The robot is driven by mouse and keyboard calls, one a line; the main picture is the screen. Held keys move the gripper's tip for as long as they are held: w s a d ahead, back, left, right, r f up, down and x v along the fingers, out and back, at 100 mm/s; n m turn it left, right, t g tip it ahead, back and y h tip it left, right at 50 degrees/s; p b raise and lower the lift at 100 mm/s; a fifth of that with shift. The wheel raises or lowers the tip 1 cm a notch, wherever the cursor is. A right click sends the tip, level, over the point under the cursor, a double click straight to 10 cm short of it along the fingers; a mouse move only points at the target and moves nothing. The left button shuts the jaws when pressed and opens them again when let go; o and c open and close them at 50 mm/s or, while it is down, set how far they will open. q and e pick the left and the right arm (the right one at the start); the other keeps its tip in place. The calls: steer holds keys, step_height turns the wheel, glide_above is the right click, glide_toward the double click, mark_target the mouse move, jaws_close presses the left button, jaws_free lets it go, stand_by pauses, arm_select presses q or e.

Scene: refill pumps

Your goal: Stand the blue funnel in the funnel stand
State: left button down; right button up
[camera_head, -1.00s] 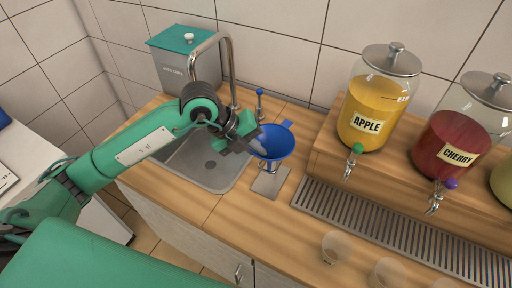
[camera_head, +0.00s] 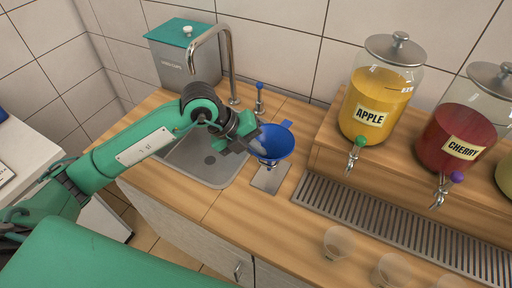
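The blue funnel (camera_head: 275,142) is upright, wide mouth up, on the counter right of the sink. The funnel stand shows as a flat metal base plate (camera_head: 268,180) directly below it. The bowl hides most of the stand's upper part, so I cannot tell how deep the funnel sits in it. My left gripper (camera_head: 250,141) is at the funnel's left rim, its dark fingers beside or touching it. I cannot tell whether the fingers grip the rim. My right gripper is not in view.
The sink (camera_head: 205,160) and tall faucet (camera_head: 230,70) are on the left. A blue-topped fixture (camera_head: 260,98) stands behind the funnel. Apple (camera_head: 375,105) and cherry (camera_head: 452,138) dispensers stand on a wooden riser, with a drip grate (camera_head: 390,222) and clear cups (camera_head: 338,242) in front.

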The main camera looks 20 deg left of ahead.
arm_select(q)
steer(key=shift+f, duration=0.4)
steer(key=c, duration=1.6)
jaws_free()
steer(key=shift+d, duration=0.1)
steer(key=shift+s, duration=0.1)
